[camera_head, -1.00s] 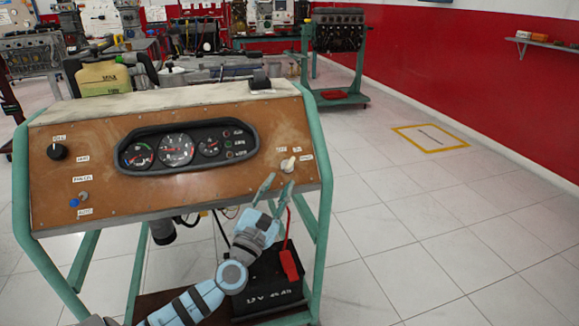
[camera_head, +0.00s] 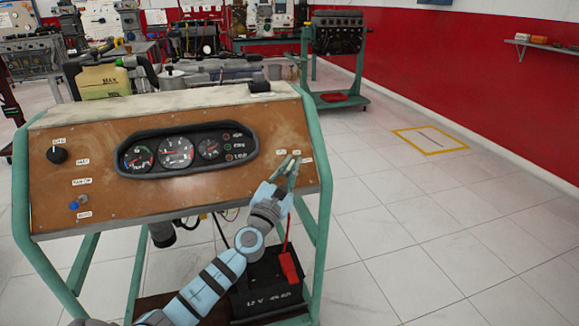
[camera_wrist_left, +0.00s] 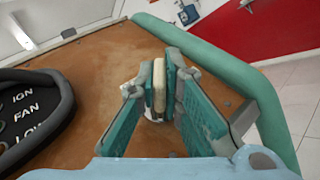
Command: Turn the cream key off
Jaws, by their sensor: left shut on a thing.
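The cream key (camera_wrist_left: 159,85) sits on the right part of the brown panel (camera_head: 120,198), under small white labels. My left gripper (camera_head: 287,164) reaches up to it from below, and its fingers hide most of the key in the head view. In the left wrist view the two teal fingers of my left gripper (camera_wrist_left: 167,80) are shut on the key, one on each side. The key's cream edge shows between the fingertips, with a pale round base below it. My right gripper is not in view.
A gauge cluster (camera_head: 186,149) is left of the key. A black knob (camera_head: 57,155) and a blue-tipped switch (camera_head: 74,205) are at the panel's left. A green frame (camera_head: 312,130) borders the panel. A battery (camera_head: 265,285) stands below. The floor to the right is clear.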

